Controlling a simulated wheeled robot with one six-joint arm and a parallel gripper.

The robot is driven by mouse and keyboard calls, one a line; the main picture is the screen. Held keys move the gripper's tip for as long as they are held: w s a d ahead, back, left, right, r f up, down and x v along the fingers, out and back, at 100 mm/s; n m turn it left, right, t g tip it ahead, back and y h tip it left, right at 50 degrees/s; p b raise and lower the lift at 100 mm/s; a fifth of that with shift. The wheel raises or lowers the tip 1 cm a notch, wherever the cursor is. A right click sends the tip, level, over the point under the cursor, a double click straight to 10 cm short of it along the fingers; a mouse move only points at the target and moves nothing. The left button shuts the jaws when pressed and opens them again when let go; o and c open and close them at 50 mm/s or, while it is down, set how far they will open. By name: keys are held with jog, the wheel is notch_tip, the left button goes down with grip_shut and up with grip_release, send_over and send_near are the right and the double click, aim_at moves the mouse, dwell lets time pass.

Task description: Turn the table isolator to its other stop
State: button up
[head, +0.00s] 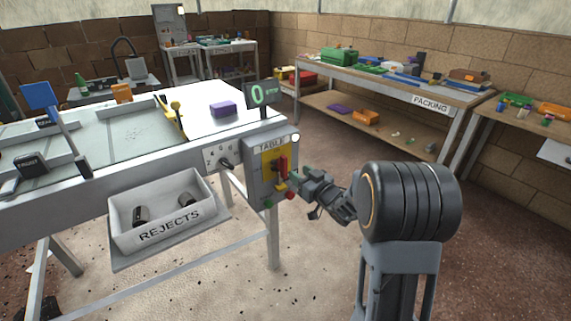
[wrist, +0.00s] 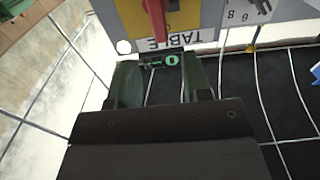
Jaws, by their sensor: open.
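The table isolator is a grey box (head: 258,185) marked TABLE on the end of the white table. It has a red handle (head: 283,165) on a yellow plate (head: 267,160); the handle looks roughly upright. My gripper (head: 294,184) is close in front of the box, near the handle's lower part. In the wrist view, which shows the box upside down, the red handle (wrist: 157,18) is at the top edge, partly cut off. The open fingers of my gripper (wrist: 160,78) are empty there and appear apart from the handle.
Green and red buttons (head: 290,196) sit low on the box. A numbered dial (head: 225,162) is to its left and a display reading 0 (head: 262,94) above. A REJECTS tray (head: 170,232) hangs at the table's front. The PACKING bench (head: 445,91) stands behind, across open floor.

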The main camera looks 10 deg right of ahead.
aim_at(286, 163)
jog(key=x, duration=0.8)
jog(key=shift+w+a, duration=0.1)
jog(key=shift+w, duration=0.15)
jog(key=shift+c, duration=0.3)
jog(key=shift+b, duration=0.35)
jog(key=c, duration=0.7)
